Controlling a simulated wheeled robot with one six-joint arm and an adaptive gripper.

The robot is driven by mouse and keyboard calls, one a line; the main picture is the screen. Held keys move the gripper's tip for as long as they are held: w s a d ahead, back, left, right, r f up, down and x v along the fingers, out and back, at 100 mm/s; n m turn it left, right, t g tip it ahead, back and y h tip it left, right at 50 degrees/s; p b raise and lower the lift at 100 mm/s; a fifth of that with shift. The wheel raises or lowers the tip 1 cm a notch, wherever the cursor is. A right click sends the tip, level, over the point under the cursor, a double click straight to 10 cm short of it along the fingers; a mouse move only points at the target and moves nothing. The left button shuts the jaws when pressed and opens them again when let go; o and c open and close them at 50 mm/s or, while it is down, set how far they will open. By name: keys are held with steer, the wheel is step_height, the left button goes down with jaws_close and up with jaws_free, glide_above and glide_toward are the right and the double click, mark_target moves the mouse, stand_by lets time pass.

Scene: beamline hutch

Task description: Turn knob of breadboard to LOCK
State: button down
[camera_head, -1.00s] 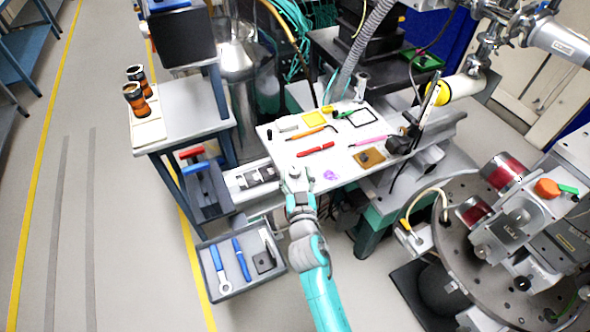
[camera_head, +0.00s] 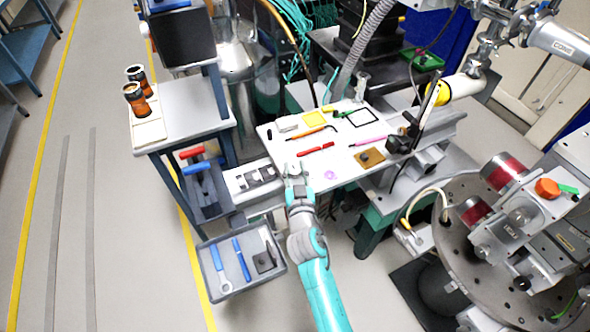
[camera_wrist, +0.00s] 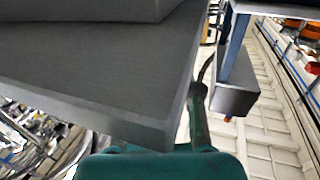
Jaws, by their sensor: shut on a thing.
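The white breadboard (camera_head: 285,160) lies level in the middle of the head view, with small tools and coloured pieces on it. My gripper (camera_head: 296,172) is at its front left edge, pointing away from the camera. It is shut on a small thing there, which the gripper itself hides. I cannot make out the knob or any LOCK mark. A brown square (camera_head: 362,163) with a dark round piece on it lies at the board's right, apart from my gripper. The wrist view shows a large grey slab close up and no clear fingertips.
A grey tray (camera_head: 213,283) with blue-handled tools stands left of my arm. A blue-framed side table (camera_head: 195,118) with two orange-black cylinders stands at the left. A round perforated metal table (camera_head: 455,240) with instruments is at the right.

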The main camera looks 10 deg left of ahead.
mark_target(295, 170)
steer(key=shift+a+m+h, duration=0.1)
steer(key=shift+m+h, duration=0.8)
steer(key=shift+h, duration=0.5)
steer(key=shift+m+t+h, duration=0.3)
steer(key=shift+m+h, duration=0.7)
steer(key=shift+h, duration=0.6)
steer(key=shift+m+g+h, duration=0.6)
steer(key=shift+m+h, duration=1.2)
steer(key=shift+h, duration=0.9)
steer(key=c, duration=0.7)
jaws_free()
steer(key=shift+c, duration=0.2)
steer(key=shift+r, duration=0.1)
step_height(295, 170, up, 10)
steer(key=shift+f, duration=0.1)
